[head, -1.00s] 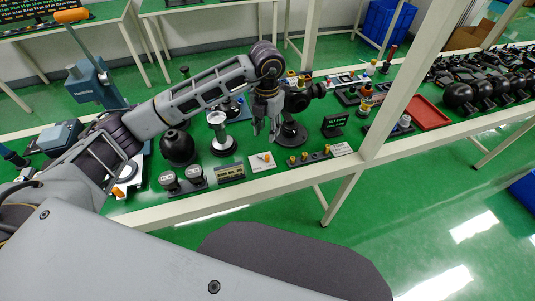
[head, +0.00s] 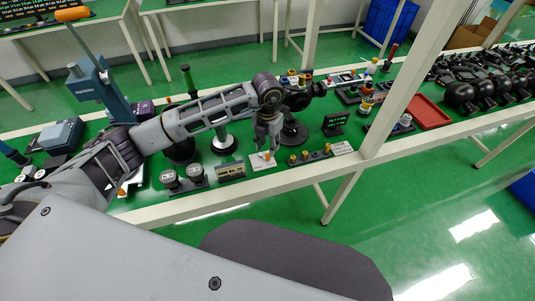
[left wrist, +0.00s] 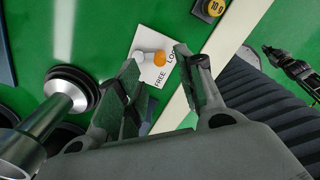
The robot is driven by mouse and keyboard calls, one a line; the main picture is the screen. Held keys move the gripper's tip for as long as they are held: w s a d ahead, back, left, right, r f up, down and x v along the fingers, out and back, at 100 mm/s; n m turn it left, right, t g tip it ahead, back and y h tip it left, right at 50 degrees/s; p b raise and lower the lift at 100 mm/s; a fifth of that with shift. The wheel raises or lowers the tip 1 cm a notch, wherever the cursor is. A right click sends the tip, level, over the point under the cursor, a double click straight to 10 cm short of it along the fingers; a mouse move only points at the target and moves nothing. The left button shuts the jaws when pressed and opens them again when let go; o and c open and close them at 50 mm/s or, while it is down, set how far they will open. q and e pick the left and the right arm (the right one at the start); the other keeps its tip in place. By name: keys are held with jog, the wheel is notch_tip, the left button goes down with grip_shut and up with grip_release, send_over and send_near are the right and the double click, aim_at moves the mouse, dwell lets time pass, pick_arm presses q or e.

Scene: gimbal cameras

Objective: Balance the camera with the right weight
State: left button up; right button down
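My left gripper (head: 266,152) is open and empty, over a white card with an orange knob (head: 262,157). In the left wrist view the fingers (left wrist: 160,85) stand apart, with the card (left wrist: 148,42), lettered FREE and LOCK, and its orange knob (left wrist: 159,58) beyond them. The black camera (head: 299,98) sits on a round-based stand (head: 293,134) just behind my gripper, partly hidden by my arm. A row of small gold-topped weights (head: 304,156) lies to the right; one labelled 10 g (left wrist: 213,8) shows in the left wrist view. A dark mechanism (left wrist: 290,68), perhaps my right gripper, is at its right edge.
A small display with green text (head: 335,124) stands right of the stand. Two grey cylinders (head: 194,172) on a holder and a label plate (head: 230,171) are left of the card. A silver post (head: 222,140) stands near my forearm. A red tray (head: 427,112) lies farther right.

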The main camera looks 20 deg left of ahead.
aim_at(267, 155)
pick_arm(q)
jog(key=shift+f, duration=2.8)
grip_shut()
